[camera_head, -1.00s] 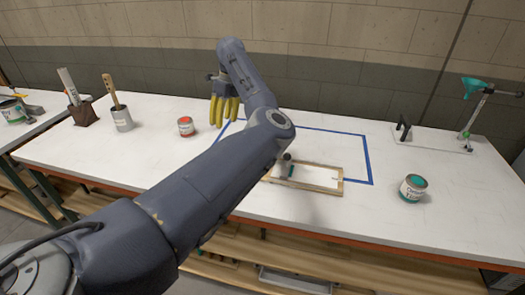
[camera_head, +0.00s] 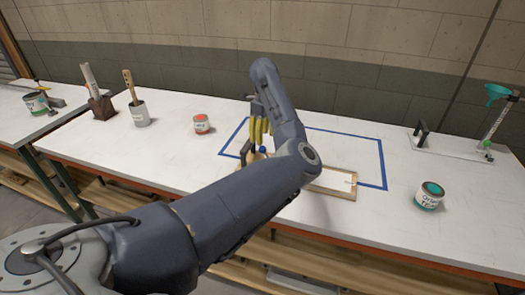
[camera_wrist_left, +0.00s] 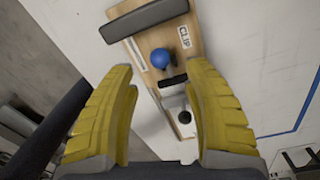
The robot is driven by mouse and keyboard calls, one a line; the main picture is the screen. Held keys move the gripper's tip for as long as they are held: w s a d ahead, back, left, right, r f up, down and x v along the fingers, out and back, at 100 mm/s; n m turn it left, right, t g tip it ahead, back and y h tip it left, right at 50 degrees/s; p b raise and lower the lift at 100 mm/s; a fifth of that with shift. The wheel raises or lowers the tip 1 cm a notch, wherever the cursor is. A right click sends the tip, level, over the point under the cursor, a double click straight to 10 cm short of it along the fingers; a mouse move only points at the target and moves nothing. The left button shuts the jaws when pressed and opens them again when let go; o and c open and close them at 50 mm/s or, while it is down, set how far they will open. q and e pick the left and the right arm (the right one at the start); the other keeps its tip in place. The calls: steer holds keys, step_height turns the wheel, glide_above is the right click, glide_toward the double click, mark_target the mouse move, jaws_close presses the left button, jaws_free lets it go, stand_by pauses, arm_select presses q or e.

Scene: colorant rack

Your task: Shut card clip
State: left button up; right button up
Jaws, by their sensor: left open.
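The card clip is a long wooden board (camera_head: 352,191) with a white card surface, lying near the table's front edge. Its left end shows beside my arm, with a blue knob (camera_head: 263,150); the middle is hidden behind my arm. In the left wrist view, the board (camera_wrist_left: 148,76) carries a "CLIP" label (camera_wrist_left: 184,37), the blue knob (camera_wrist_left: 162,58), a dark padded bar (camera_wrist_left: 145,18) and a smaller dark bar (camera_wrist_left: 172,80). My left gripper (camera_head: 258,138) is open, yellow fingers pointing down above the board's blue-knob end, holding nothing. My right gripper is out of view.
A blue tape outline (camera_head: 382,160) marks the table around the board. A teal-topped can (camera_head: 429,196) and a funnel stand (camera_head: 455,147) stand right. White tabletop between them is free.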

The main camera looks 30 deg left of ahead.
mark_target(262, 150)
arm_select(q)
steer(key=shift+s+f, duration=0.15)
steer(key=shift+f, duration=3.35)
steer(key=shift+c, duration=0.2)
jaws_close()
